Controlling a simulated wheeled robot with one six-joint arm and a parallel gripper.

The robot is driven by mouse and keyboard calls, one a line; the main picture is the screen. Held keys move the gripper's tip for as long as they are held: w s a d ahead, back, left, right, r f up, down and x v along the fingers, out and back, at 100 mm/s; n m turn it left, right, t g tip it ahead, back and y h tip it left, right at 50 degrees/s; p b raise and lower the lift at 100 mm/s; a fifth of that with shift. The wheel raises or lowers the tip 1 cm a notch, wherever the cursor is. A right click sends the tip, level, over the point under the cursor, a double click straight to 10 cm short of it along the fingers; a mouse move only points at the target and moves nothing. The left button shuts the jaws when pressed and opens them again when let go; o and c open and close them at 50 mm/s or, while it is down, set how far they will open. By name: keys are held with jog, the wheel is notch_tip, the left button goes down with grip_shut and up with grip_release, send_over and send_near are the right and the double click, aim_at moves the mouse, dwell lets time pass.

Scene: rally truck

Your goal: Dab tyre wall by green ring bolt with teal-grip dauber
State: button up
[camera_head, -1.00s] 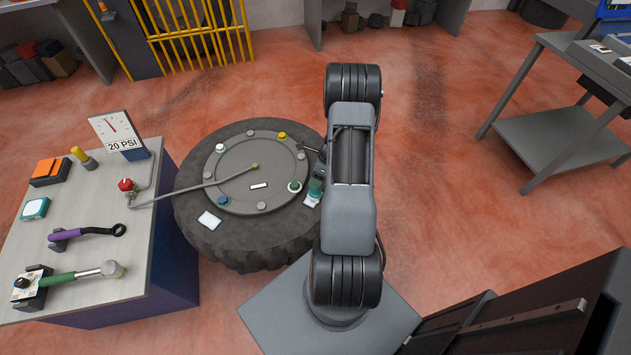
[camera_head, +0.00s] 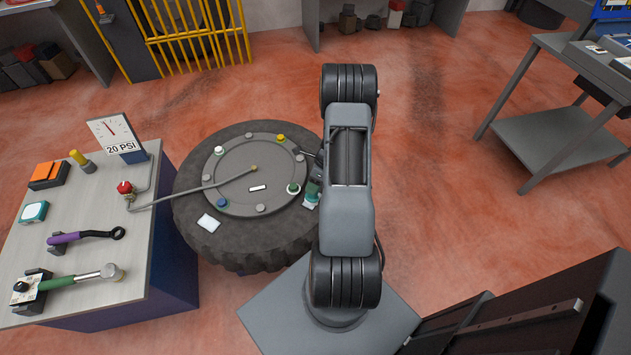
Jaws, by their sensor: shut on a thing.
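The tyre (camera_head: 190,205) lies flat with a grey wheel disc (camera_head: 235,170) on top, ringed by bolts. The bolt with the green ring (camera_head: 293,189) is at the disc's right edge. The teal-grip dauber (camera_head: 314,187) shows in part over the tyre wall, just right of that bolt. My gripper (camera_head: 318,180) is mostly hidden behind my arm and is shut on the dauber. I cannot tell whether the dauber's tip touches the rubber. A pale patch (camera_head: 309,202) shows on the tyre wall below the dauber.
A white patch (camera_head: 208,223) lies on the tyre's lower left. Open floor lies right of my arm.

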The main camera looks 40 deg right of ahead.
jog(key=shift+r, duration=0.2)
jog(key=shift+r+p, duration=0.55)
jog(key=shift+p, duration=0.1)
jog(key=shift+r+p, duration=2.1)
jog(key=shift+r, duration=0.45)
